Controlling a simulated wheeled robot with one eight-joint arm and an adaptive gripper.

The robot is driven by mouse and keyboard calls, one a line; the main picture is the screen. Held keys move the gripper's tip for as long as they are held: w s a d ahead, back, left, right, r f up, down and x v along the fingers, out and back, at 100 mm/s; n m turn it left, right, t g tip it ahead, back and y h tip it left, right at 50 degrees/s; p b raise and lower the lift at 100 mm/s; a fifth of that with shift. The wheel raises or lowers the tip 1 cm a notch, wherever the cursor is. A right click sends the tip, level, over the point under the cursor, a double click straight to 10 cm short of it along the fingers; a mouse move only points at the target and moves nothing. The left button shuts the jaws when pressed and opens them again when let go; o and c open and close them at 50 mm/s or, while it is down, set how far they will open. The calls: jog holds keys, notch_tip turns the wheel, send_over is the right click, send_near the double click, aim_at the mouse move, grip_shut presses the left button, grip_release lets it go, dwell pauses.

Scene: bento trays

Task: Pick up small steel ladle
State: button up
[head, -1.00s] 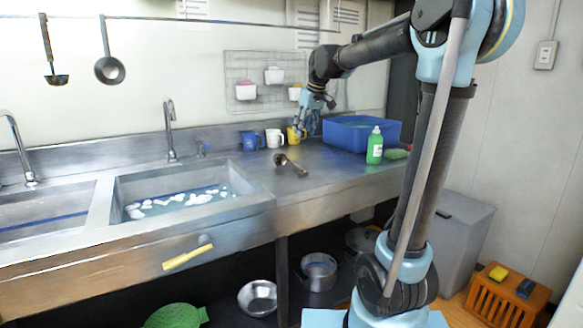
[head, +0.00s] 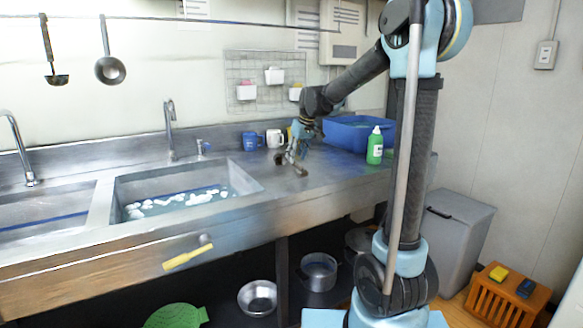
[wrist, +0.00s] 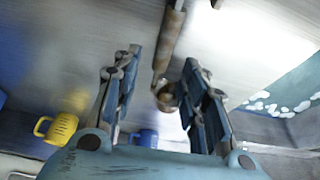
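The small steel ladle (wrist: 169,45) lies on the steel counter, with a brownish handle and a small round bowl. In the wrist view its bowl and lower handle show between the two fingers of my gripper (wrist: 163,60). The fingers are spread, with a visible gap on each side of the ladle. In the head view my gripper (head: 294,150) is low over the counter at the ladle (head: 301,170) and partly hides it. I cannot tell how high the fingertips are above the counter.
Blue mug (head: 251,140), white mug (head: 274,138) and yellow mug (wrist: 57,128) stand near the back wall. A blue tub (head: 350,134) and green bottle (head: 375,147) are to the right. The sink (head: 187,192) is left. Two larger ladles hang on the wall rail.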

jog(key=shift+x, duration=1.95)
jog(key=shift+w+a+r, duration=0.1)
jog(key=shift+w, duration=0.05)
grip_shut()
jog(key=shift+r, duration=0.1)
notch_tip(320, 180, up, 10)
